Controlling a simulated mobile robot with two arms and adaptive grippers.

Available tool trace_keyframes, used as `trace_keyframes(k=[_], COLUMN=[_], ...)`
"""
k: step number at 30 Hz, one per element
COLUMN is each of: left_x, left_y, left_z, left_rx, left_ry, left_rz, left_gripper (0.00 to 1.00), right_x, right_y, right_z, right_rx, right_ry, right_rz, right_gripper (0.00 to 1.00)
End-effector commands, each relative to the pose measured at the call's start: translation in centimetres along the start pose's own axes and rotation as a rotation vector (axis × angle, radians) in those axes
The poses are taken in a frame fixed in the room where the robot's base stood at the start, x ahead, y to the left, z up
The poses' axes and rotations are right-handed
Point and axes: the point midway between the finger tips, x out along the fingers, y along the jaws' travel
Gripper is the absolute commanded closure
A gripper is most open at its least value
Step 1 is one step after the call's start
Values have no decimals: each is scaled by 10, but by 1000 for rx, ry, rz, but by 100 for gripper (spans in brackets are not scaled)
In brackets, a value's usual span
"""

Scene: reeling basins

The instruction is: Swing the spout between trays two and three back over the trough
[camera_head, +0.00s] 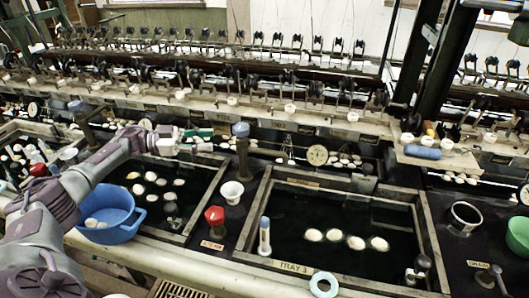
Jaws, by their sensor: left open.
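The spout (242,155) between trays two and three is a brown post with a blue-grey cap, standing at the back of the strip between the trays. My left arm reaches in from the left across tray two. My left gripper (205,140) is open just left of the post, above the back of tray two. I cannot tell whether it touches the spout. My right gripper is not in view.
A blue basin (118,228) stands at the front left under my arm. A red valve (214,217) and a white cup (232,191) stand between the trays. A similar spout (77,107) is farther left. A green bowl (518,236) stands at far right.

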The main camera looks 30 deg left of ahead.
Motion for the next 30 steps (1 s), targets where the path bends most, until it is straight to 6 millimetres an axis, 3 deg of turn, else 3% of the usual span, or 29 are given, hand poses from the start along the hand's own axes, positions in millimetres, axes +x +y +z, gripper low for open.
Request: trace_keyframes(k=[1,3,10,21,30], left_x=[4,10,22,44,55], left_y=[10,17,38,77,87], left_z=[13,20,26,8,-5], left_rx=[68,186,528,1040,1188], left_ry=[-26,-61,-185,-368,-413], left_rz=[-24,-69,-163,-224,-236], left_gripper=[57,57,57,57,57], right_x=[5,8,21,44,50], right_y=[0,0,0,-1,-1], right_z=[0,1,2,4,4], right_rx=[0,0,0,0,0], right_ry=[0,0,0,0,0], right_rz=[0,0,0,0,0], right_gripper=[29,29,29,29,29])
